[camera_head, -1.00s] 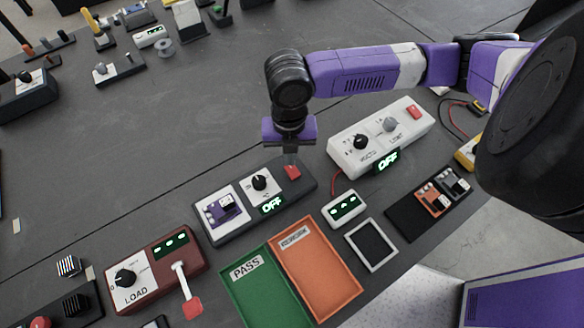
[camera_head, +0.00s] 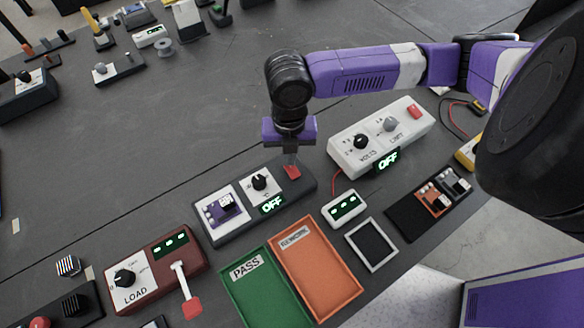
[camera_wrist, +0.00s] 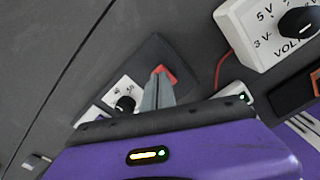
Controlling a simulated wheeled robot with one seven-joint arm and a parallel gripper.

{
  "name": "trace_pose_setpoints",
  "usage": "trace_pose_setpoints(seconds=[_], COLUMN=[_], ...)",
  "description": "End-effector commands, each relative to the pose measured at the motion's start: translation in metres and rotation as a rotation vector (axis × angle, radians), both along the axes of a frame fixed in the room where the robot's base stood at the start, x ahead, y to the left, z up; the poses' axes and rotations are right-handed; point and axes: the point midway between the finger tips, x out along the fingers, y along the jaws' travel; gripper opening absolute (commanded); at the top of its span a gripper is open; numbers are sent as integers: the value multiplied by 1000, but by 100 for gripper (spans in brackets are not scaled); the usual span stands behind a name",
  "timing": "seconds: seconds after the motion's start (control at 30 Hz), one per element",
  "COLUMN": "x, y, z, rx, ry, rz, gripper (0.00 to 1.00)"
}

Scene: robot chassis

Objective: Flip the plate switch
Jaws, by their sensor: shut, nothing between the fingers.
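A dark plate unit (camera_head: 312,188) lies on the bench in mid-picture. It carries a small card with a dark part, a white panel with a black knob (camera_head: 259,182), and a red switch (camera_head: 292,172) at its right end. The green display (camera_head: 271,204) reads OFF. My gripper (camera_head: 290,163) points down at the red switch with its fingers shut and empty. In the wrist view the fingertips (camera_wrist: 157,82) overlap the red switch (camera_wrist: 165,73) and hide part of it. I cannot tell whether they touch it.
A white supply box (camera_head: 345,152) with knobs and a red switch stands to the right, its display reading OFF. A red LOAD box (camera_head: 150,285) with a lever is at lower left. Green PASS (camera_head: 262,290) and orange REWORK (camera_head: 318,275) trays lie in front.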

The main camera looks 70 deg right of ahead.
Motion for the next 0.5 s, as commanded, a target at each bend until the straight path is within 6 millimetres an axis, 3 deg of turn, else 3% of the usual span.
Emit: trace_pose_setpoints(seconds=[0.5], x=[0], y=[0], z=[-8], rx=[0], ry=[0], rz=[0], gripper=[0])
